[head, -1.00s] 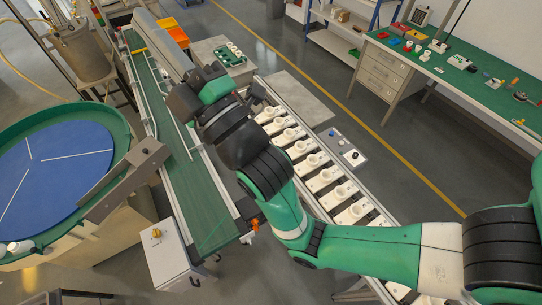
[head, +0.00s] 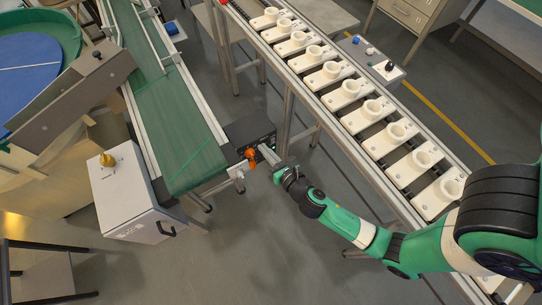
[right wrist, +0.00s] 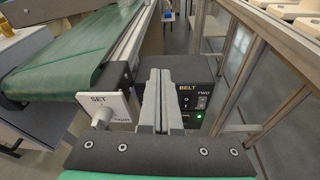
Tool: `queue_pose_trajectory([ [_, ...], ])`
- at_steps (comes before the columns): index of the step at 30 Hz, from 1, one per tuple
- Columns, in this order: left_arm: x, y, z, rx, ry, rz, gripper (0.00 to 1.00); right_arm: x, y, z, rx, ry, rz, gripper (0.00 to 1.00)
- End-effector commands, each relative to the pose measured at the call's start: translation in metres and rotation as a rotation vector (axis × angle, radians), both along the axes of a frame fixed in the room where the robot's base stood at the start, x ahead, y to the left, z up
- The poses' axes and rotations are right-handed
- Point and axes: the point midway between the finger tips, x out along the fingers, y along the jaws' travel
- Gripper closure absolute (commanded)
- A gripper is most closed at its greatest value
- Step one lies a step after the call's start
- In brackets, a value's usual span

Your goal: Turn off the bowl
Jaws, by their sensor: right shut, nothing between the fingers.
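The bowl is a large round feeder with a blue floor (head: 22,62) and a green rim (head: 68,25), cut off at the upper left of the head view. My right gripper (head: 264,150) is shut and empty, at the end of the green belt. In the right wrist view its fingers (right wrist: 155,78) point at a dark box marked BELT (right wrist: 188,88) and hide part of it. The box has O and I marks, a small switch (right wrist: 201,102) and a lit green lamp (right wrist: 197,117). I cannot tell whether the fingers touch it. My left gripper is not in view.
The green conveyor (head: 160,110) runs beside the bowl. A pale cabinet with a brass-coloured knob (head: 108,159) stands below it. An orange part (head: 252,155) is near my fingers. A rail of white sockets (head: 362,112) runs along the right. A SET plate (right wrist: 103,107) is left of my fingers.

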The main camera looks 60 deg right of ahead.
Motion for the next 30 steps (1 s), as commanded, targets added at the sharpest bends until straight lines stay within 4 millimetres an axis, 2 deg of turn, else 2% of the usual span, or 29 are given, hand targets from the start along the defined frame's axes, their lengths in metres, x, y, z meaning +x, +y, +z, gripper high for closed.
queue_pose_trajectory([
  [1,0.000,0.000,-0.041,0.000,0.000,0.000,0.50,-0.017,-0.001,-0.059,-0.013,0.054,-0.003,1.00],
  [3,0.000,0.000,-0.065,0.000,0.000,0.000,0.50,-0.038,-0.001,-0.105,-0.026,0.116,-0.006,1.00],
  [6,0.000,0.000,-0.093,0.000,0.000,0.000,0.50,-0.063,-0.002,-0.154,-0.033,0.183,-0.011,1.00],
  [9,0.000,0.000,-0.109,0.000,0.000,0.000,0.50,-0.081,-0.002,-0.184,-0.034,0.225,-0.016,1.00],
  [12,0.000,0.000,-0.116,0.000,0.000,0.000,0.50,-0.090,-0.001,-0.198,-0.032,0.247,-0.020,1.00],
  [15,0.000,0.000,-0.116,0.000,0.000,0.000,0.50,-0.094,-0.002,-0.200,-0.032,0.256,-0.022,1.00],
  [24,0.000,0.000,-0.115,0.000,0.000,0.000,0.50,-0.093,-0.002,-0.199,-0.031,0.255,-0.022,1.00],
  [30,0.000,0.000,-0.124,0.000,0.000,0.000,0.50,-0.088,-0.006,-0.209,-0.029,0.254,-0.025,1.00],
])
